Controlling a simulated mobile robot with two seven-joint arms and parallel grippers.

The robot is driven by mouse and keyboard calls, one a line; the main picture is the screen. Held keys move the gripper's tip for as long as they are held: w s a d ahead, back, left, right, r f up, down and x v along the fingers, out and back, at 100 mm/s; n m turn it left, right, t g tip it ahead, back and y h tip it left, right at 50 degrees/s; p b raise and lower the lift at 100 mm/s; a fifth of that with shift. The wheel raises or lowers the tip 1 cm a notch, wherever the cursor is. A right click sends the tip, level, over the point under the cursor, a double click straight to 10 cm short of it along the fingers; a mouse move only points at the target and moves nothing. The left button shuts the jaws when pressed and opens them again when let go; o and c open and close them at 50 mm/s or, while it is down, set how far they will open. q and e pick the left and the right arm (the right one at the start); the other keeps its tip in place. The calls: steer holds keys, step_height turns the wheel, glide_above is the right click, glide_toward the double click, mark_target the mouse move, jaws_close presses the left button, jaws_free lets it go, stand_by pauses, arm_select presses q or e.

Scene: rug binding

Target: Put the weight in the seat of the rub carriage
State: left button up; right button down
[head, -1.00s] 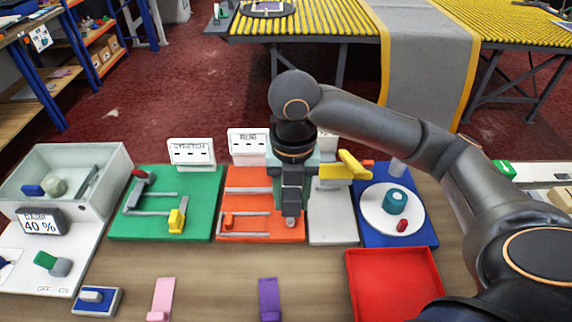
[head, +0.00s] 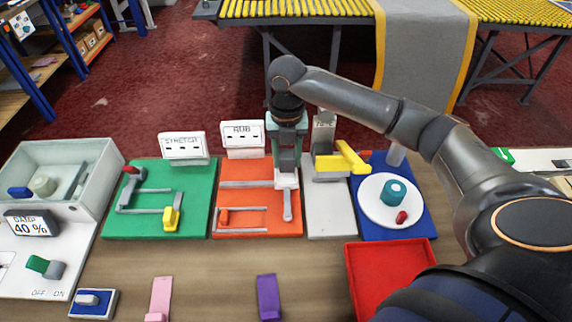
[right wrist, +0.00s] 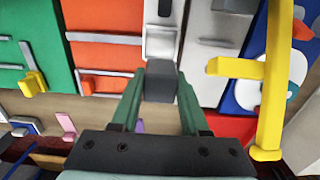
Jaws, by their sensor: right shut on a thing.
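My right gripper (head: 287,146) points down over the back right part of the orange RUB board (head: 232,220). It is shut on the weight (head: 288,160), a dark grey block, which also shows between the green fingers in the right wrist view (right wrist: 160,82). The rub carriage has a white square seat (head: 287,179) with a grey bar (head: 287,206) reaching toward me. In the head view the seat shows just below the weight; in the right wrist view the white seat (right wrist: 161,42) shows just beyond it. I cannot tell the exact height gap. My left gripper is not in view.
A grey board with a yellow lever (head: 350,157) stands close on the right of my gripper. Beyond it is a blue board with a white disc (head: 377,212). The green STRETCH board (head: 135,225) lies left. A red tray (head: 388,275) is in front, right.

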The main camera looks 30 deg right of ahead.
mark_target(286, 176)
steer(key=shift+w+d+f, duration=0.25)
steer(key=shift+w+f, duration=0.2)
steer(key=shift+f, duration=0.15)
steer(key=shift+w+d+f, duration=0.25)
steer(key=shift+w+f, duration=0.2)
steer(key=shift+f, duration=0.1)
step_height(286, 176, down, 3)
steer(key=shift+w+f, duration=0.1)
steer(key=shift+f, duration=0.05)
